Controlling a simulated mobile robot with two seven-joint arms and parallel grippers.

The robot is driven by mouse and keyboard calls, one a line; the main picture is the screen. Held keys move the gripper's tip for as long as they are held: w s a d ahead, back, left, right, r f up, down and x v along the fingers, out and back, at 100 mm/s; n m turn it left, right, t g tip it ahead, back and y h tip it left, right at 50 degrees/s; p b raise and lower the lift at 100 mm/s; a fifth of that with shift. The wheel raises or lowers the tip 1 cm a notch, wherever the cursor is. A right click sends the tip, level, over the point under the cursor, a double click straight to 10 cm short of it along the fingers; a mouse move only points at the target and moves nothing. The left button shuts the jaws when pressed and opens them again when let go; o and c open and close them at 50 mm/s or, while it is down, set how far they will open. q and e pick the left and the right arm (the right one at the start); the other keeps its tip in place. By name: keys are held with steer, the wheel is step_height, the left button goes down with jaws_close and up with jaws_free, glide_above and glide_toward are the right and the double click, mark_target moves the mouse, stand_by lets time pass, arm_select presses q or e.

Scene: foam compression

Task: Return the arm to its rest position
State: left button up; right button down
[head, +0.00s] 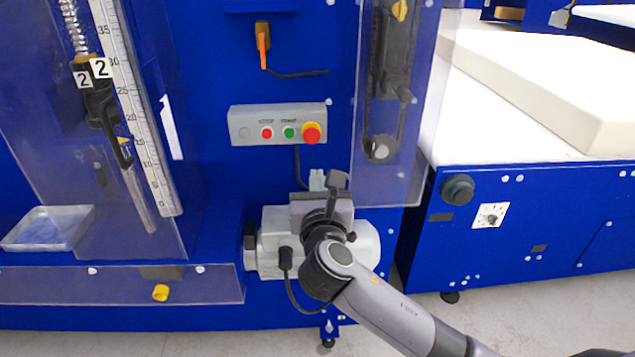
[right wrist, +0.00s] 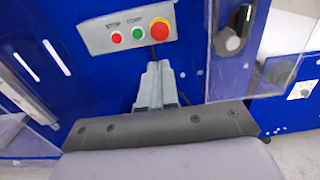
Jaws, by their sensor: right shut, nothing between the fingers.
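My right arm comes in from the lower right in the head view. Its gripper (head: 317,180) is in front of the blue machine, just below the grey control box (head: 278,125). In the right wrist view the right gripper (right wrist: 157,72) points at the machine's front, with its fingers together and nothing between them. The control box also shows there (right wrist: 127,28), with red and green buttons and a red knob on a yellow collar. The gripper appears apart from the box. My left gripper is not in view.
A grey motor (head: 270,243) sits behind the right gripper. Clear guards (head: 395,190) flank the control box. A white foam block (head: 560,85) lies on the table at right. A clear tray (head: 45,228) is at left. Floor shows in front.

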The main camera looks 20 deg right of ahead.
stand_by(0.4)
steer(key=s+f+m+g+y, duration=0.25)
steer(key=s+f+m, duration=0.3)
steer(key=f, duration=0.45)
steer(key=s+f+m+g+y, duration=0.25)
steer(key=s+f+m, duration=0.35)
steer(key=f, duration=0.4)
steer(key=s+d+f+m+g+y, duration=0.2)
steer(key=s+f+m, duration=0.8)
steer(key=s+m, duration=0.4)
steer(key=m, duration=0.5)
steer(key=shift+s+d, duration=0.2)
steer(key=shift+s, duration=0.1)
